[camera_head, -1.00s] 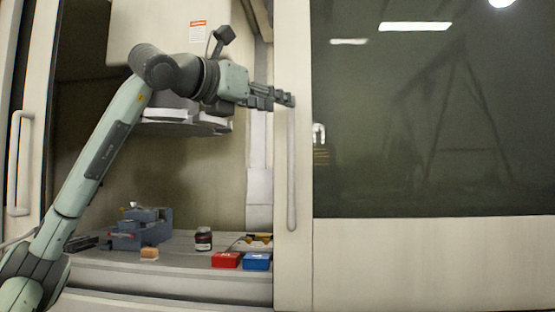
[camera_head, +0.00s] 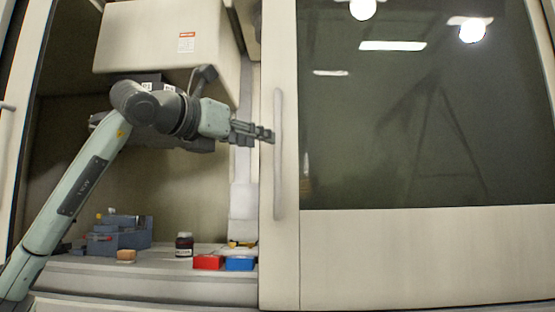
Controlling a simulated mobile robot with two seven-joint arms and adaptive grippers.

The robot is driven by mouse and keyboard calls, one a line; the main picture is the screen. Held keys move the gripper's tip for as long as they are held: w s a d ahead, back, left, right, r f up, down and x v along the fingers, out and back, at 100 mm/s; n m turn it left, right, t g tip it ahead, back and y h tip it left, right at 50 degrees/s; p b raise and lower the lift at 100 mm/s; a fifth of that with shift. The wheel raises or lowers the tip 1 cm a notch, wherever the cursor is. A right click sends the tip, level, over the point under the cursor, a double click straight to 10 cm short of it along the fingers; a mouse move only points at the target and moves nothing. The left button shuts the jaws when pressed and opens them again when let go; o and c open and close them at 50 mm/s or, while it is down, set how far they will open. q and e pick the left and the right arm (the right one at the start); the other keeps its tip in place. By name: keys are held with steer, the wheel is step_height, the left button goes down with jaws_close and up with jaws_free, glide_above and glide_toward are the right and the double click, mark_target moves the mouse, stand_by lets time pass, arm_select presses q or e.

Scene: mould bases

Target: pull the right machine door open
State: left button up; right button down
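The right machine door (camera_head: 420,255) is a pale panel with a large dark window, right of the opening. Its long vertical handle (camera_head: 279,180) runs near the door's left edge. My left gripper (camera_head: 266,135) reaches in from the left, and its fingertips are at the handle's left side, in its upper half. I cannot tell whether the fingers touch the handle or how far apart they are. The handle looks free of any grip around it. My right gripper is not in view.
Left of the door the machine is open. Inside, a blue-grey vise (camera_head: 120,236), a dark jar (camera_head: 184,245), a red box (camera_head: 207,262) and a blue box (camera_head: 240,263) stand on the ledge. A pale housing (camera_head: 150,40) hangs above my arm.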

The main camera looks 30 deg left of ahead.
arm_select(q)
steer(key=w, duration=0.7)
steer(key=shift+w+d+p, duration=0.15)
steer(key=shift+w+p, duration=0.15)
steer(key=shift+w, duration=0.1)
jaws_close()
